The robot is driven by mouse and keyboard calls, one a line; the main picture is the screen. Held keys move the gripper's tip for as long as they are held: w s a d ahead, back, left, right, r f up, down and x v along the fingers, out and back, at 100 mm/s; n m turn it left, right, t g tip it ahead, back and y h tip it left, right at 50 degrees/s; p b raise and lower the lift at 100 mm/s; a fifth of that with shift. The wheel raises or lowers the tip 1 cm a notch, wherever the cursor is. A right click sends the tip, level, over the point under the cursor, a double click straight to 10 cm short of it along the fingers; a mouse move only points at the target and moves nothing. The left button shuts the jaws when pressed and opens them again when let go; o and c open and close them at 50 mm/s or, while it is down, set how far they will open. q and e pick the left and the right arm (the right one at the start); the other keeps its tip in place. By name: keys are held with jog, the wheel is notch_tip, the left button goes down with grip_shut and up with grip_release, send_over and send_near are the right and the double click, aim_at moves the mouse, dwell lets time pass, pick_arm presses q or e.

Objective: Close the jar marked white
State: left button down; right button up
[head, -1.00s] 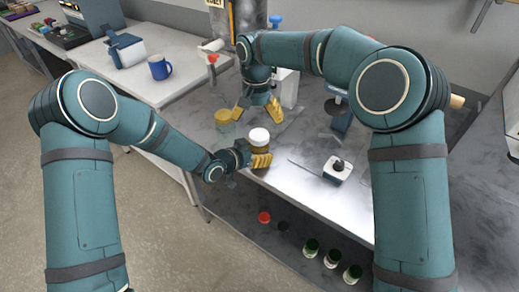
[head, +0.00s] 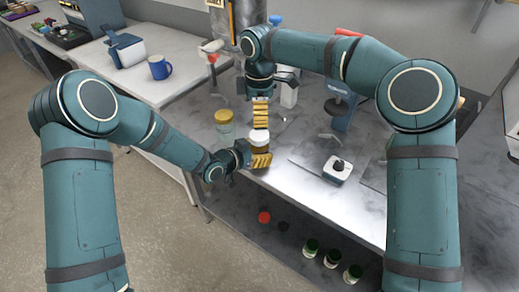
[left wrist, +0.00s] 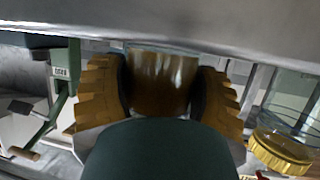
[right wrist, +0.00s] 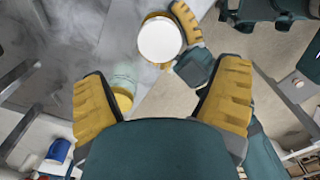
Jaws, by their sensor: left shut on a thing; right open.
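The amber jar (head: 258,148) with a white lid stands upright at the front edge of the steel table. My left gripper (head: 256,160) is shut on the jar from the side; the amber body also shows between its fingers in the left wrist view (left wrist: 160,82). The white lid (right wrist: 160,40) sits at the top of the jar; I cannot tell how tight it is. My right gripper (head: 260,117) points down above the lid, open and empty. In the right wrist view the lid lies ahead, just beyond the space between its fingers (right wrist: 163,85).
A clear jar with a yellow lid (head: 223,116) stands just left of the amber jar. A small white device with a black knob (head: 338,168) is to the right. A red-topped item (head: 264,217) and several green-topped jars (head: 331,258) sit on the shelf below.

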aim_at(259, 134)
jog(key=shift+r+n, duration=0.1)
jog(key=shift+n, duration=0.4)
jog(key=shift+f, duration=4)
jog(key=c, duration=1.3)
jog(key=shift+m, duration=1.4)
jog(key=o, duration=1.3)
jog(key=shift+c, duration=0.2)
